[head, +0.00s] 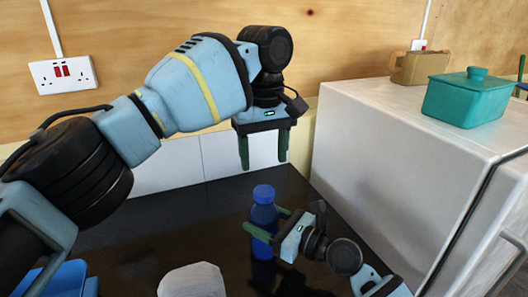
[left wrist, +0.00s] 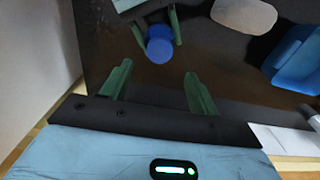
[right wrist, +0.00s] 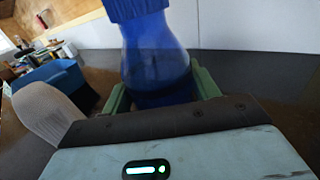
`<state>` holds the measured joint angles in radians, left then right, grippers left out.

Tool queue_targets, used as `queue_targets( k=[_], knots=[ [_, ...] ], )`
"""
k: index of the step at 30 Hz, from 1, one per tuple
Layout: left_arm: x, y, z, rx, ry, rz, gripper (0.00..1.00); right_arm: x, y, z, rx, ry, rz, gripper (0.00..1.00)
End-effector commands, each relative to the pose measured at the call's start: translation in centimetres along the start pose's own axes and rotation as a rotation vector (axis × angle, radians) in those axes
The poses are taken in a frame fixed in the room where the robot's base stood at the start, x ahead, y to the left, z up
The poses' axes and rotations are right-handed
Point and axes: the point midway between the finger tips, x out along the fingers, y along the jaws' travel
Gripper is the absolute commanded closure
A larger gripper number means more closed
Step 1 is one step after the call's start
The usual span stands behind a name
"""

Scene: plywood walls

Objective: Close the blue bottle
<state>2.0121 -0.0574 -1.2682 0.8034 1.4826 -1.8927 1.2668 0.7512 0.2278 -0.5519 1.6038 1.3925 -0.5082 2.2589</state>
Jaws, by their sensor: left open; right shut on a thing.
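The blue bottle (head: 263,217) stands upright on the dark counter. A ribbed, lighter blue cap (head: 263,193) sits on its top; I cannot tell how tight it is. My right gripper (head: 267,224) is shut on the bottle's body, with a finger on each side. The right wrist view shows the bottle (right wrist: 157,65) close up between the fingers, its cap (right wrist: 138,9) cut off by the top edge. My left gripper (head: 263,163) is open and empty above the cap, fingers pointing down. The left wrist view shows the cap (left wrist: 159,46) from above, beyond the open fingers (left wrist: 158,85).
A large white appliance (head: 390,150) stands to the right, with a teal lidded pot (head: 468,97) and a brown toaster-like thing (head: 418,68) on top. A pale rounded thing (head: 192,281) and a blue container (head: 62,281) are at the front left. The wall is behind.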

Motion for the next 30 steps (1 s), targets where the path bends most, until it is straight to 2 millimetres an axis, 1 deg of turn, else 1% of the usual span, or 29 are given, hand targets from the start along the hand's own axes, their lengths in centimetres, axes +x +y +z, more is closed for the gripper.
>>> queue_targets(
  k=[5,8,11,15,21,24,30],
  knots=[
    [0.1,0.0,0.0,0.001,0.000,0.000,0.40,0.0,0.0,0.0,0.000,0.001,0.000,1.00],
    [0.7,0.0,0.0,0.002,0.000,-0.001,0.40,0.0,0.0,0.0,0.000,0.000,0.000,1.00],
    [1.8,0.0,0.0,0.004,-0.001,-0.001,0.40,0.0,0.0,0.0,0.000,0.000,0.000,1.00],
    [3.9,-0.1,-0.1,0.002,0.000,-0.003,0.40,0.0,0.0,0.0,0.000,0.000,0.000,1.00],
    [6.5,-0.1,0.0,0.002,-0.001,-0.001,0.40,0.0,0.0,0.0,0.000,0.000,0.000,1.00],
    [7.3,0.0,0.0,0.003,0.000,0.000,0.40,0.0,0.0,0.0,0.000,0.000,0.000,1.00],
    [8.0,0.0,0.0,0.002,0.000,0.000,0.40,0.0,0.0,0.0,0.000,0.000,0.000,1.00]
  ],
)
